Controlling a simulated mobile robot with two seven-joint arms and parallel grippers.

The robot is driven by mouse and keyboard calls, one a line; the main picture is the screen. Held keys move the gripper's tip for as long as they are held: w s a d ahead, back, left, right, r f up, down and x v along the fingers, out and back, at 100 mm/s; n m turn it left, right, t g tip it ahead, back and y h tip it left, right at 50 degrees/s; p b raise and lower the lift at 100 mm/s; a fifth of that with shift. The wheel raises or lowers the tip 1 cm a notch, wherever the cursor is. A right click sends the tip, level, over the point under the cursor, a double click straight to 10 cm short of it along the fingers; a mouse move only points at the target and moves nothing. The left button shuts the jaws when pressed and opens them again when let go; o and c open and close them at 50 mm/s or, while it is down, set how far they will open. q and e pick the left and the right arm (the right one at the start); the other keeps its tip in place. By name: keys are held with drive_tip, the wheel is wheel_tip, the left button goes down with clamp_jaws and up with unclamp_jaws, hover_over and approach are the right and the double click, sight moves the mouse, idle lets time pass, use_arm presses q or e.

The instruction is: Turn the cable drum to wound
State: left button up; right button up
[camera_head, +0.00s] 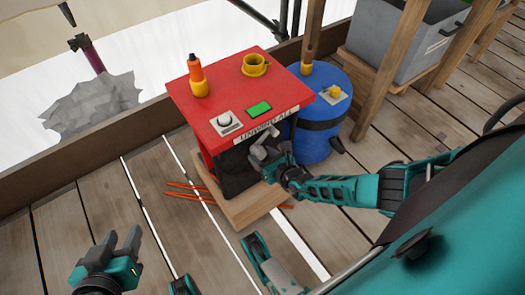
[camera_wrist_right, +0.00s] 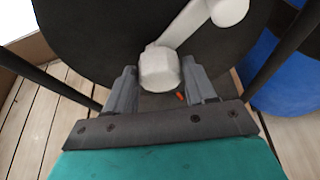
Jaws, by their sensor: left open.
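The cable drum (camera_head: 238,174) is dark and sits under the red-topped stand; its round black face fills the top of the right wrist view (camera_wrist_right: 85,40). A light grey crank handle (camera_wrist_right: 160,70) on a crank arm (camera_wrist_right: 190,22) stands out from that face. My right gripper (camera_head: 268,158) is at the drum's front, with its fingers close on both sides of the crank knob, seemingly shut on it. My left gripper (camera_head: 120,240) is open and empty, over the planks at lower left. Much of the drum is hidden by the stand and my right arm.
A blue barrel (camera_head: 320,125) stands close at right. Orange rods (camera_head: 190,190) lie on the planks at left.

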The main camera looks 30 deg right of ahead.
clamp_jaws()
idle(0.5)
drive_tip(key=shift+a+n+h, duration=0.15)
drive_tip(key=shift+n+h, duration=0.65)
drive_tip(key=shift+n, duration=0.3)
drive_tip(key=shift+f+n+h, duration=0.1)
drive_tip(key=shift+n+h, duration=0.7)
drive_tip(key=shift+n, duration=0.4)
drive_tip(key=shift+a, duration=0.1)
drive_tip(key=shift+o, duration=1.9)
unclamp_jaws()
